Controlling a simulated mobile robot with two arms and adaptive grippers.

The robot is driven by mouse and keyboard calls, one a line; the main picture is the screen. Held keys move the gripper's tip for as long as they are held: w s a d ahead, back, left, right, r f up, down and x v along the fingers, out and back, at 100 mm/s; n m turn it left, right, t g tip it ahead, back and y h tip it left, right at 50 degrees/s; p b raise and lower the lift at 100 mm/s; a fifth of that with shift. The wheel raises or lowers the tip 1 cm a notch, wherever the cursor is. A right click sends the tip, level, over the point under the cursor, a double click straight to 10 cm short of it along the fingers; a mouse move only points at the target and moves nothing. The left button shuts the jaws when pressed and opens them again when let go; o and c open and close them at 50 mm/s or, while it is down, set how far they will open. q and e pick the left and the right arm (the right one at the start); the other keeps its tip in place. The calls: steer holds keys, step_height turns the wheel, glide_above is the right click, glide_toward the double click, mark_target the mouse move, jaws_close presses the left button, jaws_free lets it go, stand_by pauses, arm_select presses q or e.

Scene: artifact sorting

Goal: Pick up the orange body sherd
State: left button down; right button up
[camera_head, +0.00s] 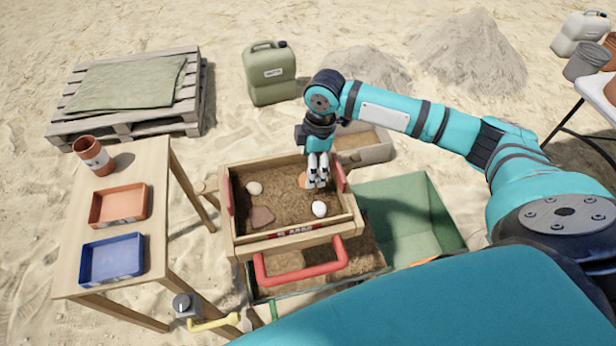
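The orange body sherd (303,181) lies on the soil inside the wooden sieve box (297,238), toward its upper right. Only a small orange part of it shows beside my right gripper (316,186), which hides the rest. My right gripper points down over the sieve, its fingertips at or very near the sherd. Its fingers look close together, but I cannot tell whether they are shut or whether they touch the sherd. My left gripper is not in view.
The sieve also holds a brown sherd (262,217) and two pale stones (254,188) (320,209). A red handle (300,279) juts from its front. A side table at left bears an orange tray (120,219), a blue tray (112,275) and a pot (93,157). A green crate (440,222) stands right.

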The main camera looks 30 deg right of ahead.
step_height(320, 180, down, 4)
steer(key=shift+w+a+r+p, duration=0.1)
steer(key=shift+a+p, duration=0.05)
steer(key=shift+p, duration=0.35)
steer(key=shift+f, duration=0.25)
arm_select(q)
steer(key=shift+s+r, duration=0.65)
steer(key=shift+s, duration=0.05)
arm_select(e)
steer(key=c, duration=1.1)
